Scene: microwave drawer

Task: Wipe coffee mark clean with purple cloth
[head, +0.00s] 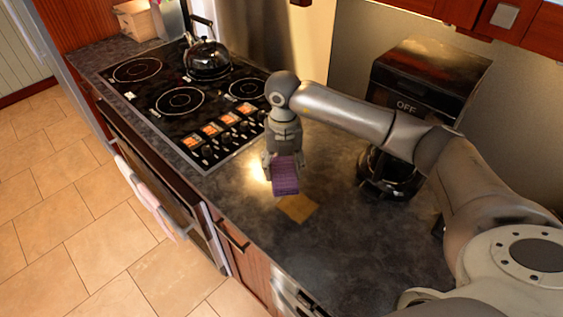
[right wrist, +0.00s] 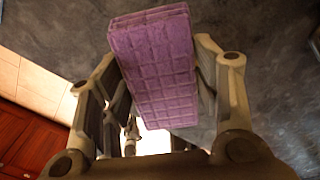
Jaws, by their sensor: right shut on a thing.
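A folded purple cloth (head: 285,176) is held in my right gripper (head: 284,160), above the dark countertop. In the right wrist view the cloth (right wrist: 155,65) sits between the two fingers of the right gripper (right wrist: 155,85), which is shut on it. A tan, roughly square coffee mark (head: 297,207) lies on the counter just below and to the right of the cloth in the head view. The cloth appears apart from the mark; its exact height over the counter is hard to tell. My left gripper does not show in either view.
The counter (head: 330,245) around the mark is clear. Its front edge drops to drawers and a tiled floor.

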